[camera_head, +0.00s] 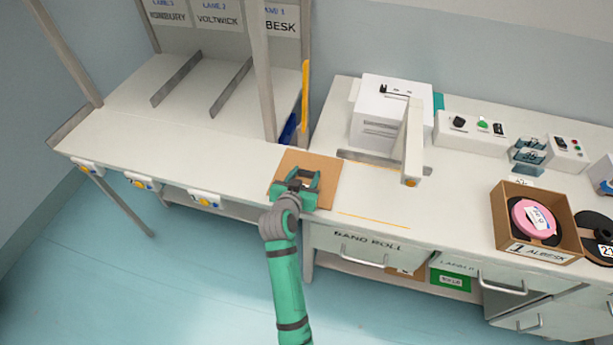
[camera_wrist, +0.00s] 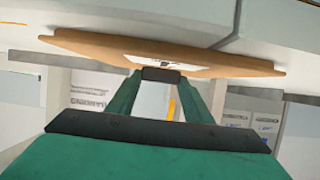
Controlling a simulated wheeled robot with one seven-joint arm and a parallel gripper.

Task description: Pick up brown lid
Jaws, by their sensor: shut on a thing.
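The brown lid (camera_head: 327,165) is a flat square panel in the head view. It lies across the gap between the left bench and the right counter, or just above it; I cannot tell which. My green gripper (camera_head: 304,177) is over its middle and hides part of it. In the wrist view the lid (camera_wrist: 100,43) shows edge-on as a thin slab with a white label (camera_wrist: 165,60). My gripper (camera_wrist: 160,74) is shut on the lid, its fingertips meeting at the label side.
A white machine (camera_head: 380,112) stands on the right counter (camera_head: 380,205). An open cardboard box (camera_head: 505,228) with a pink roll sits further right. A grey post (camera_head: 262,80) and an orange upright strip (camera_head: 305,95) rise behind the lid. The left bench (camera_head: 150,125) is mostly clear.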

